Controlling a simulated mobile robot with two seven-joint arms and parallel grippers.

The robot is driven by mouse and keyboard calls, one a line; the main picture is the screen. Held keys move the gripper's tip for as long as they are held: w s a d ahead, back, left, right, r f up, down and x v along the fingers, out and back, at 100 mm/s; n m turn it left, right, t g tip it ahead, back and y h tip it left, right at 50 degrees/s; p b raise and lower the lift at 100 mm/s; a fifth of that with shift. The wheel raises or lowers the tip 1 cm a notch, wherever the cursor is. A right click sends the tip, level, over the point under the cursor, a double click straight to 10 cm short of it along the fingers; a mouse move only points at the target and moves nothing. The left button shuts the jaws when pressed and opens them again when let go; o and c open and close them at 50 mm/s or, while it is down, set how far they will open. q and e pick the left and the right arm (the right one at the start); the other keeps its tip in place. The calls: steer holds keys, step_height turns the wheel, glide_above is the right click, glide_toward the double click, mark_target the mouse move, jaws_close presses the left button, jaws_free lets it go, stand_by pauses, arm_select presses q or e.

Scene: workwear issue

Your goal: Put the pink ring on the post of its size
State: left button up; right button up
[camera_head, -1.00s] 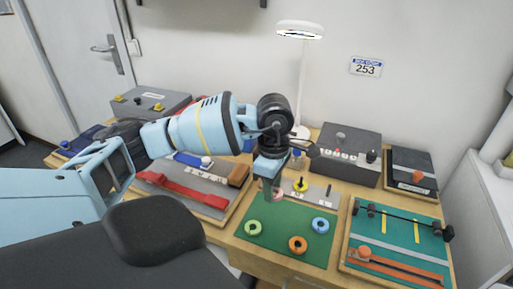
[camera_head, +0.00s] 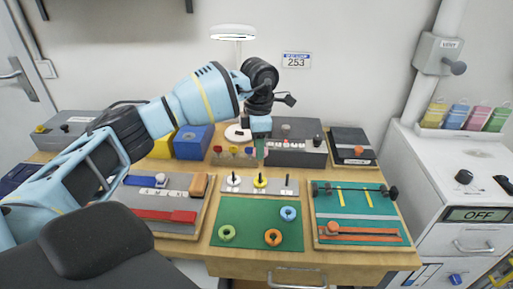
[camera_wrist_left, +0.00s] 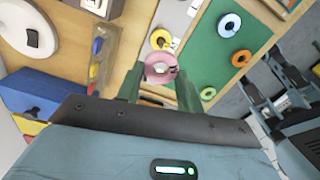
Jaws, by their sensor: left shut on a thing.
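My left gripper (camera_head: 260,160) hangs above the back of the table, behind the grey post strip (camera_head: 240,191). In the left wrist view it is shut on the pink ring (camera_wrist_left: 160,74), which sits between the fingertips. The ring is hard to make out in the head view. The strip carries three dark posts, left (camera_head: 233,178), middle and right (camera_head: 286,182). A yellow ring (camera_head: 260,183) is around the middle post; the outer two are bare.
On the green mat (camera_head: 245,212) lie a green ring (camera_head: 227,233), an orange ring (camera_head: 273,237) and a blue ring (camera_head: 287,213). A lamp (camera_head: 233,33) and a dark control box (camera_head: 300,130) stand behind. Boards with tools flank the mat on both sides.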

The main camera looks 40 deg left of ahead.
arm_select(q)
steer(key=shift+f, duration=0.2)
arm_select(e)
steer(key=shift+d+f, duration=0.1)
